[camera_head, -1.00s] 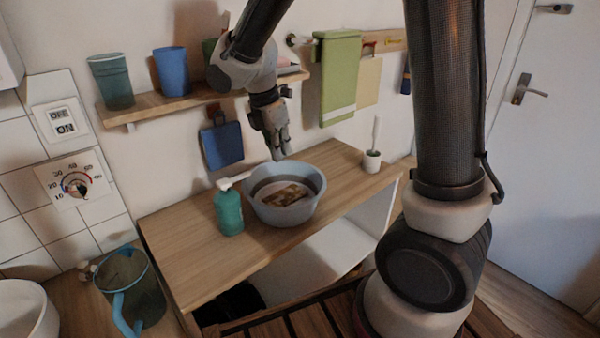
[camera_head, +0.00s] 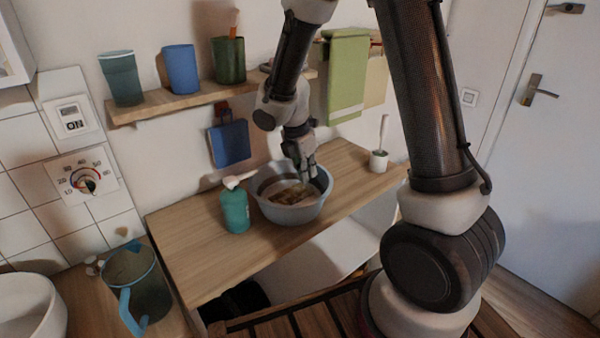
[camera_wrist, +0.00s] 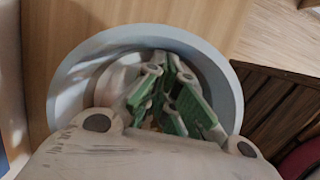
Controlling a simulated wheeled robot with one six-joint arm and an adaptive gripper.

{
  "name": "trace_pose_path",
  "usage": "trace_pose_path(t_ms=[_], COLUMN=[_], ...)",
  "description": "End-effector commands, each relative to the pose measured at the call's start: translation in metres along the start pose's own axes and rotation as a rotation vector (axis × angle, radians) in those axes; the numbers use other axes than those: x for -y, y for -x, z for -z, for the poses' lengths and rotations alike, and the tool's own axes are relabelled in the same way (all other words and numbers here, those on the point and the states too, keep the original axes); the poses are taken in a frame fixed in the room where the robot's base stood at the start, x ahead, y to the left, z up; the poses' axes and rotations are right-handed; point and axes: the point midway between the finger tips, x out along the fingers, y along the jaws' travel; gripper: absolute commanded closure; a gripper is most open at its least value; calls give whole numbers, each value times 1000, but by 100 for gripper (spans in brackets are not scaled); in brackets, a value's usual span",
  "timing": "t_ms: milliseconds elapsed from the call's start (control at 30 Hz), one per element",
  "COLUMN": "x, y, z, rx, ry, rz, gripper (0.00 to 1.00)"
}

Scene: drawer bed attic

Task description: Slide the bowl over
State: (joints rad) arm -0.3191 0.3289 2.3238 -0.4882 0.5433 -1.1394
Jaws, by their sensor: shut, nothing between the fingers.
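The bowl (camera_head: 292,213) is round and grey-blue, with something brownish inside. It stands upright on the wooden counter (camera_head: 218,262), just right of a teal pump bottle. My gripper (camera_head: 308,177) is shut and empty, pointing down at the bowl's far right part. Its fingertips look to be at or just inside the rim; I cannot tell whether they touch the wall. In the wrist view the bowl (camera_wrist: 222,92) surrounds the green-padded fingers of my gripper (camera_wrist: 165,105), which hide much of the bowl's inside.
The teal pump bottle (camera_head: 235,210) stands close against the bowl's left side. A white brush holder (camera_head: 379,160) stands at the counter's right end. A shelf (camera_head: 190,100) with cups hangs above. The counter is clear left of the bottle and between bowl and brush holder.

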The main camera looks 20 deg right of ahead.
Motion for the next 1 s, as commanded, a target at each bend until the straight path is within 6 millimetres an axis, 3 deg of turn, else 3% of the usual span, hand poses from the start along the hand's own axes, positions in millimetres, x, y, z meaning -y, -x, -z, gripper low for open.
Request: trace_pose_path(t_ms=[333,433,800,1000], x=[0,0,0,0], y=[0,-3,-28,-36], z=[-2,-11,-110,-145], rx=[0,0,0,0], ry=[-1,-4,-8,-4], rz=[0,1,2,1], gripper=[100,100,100,100])
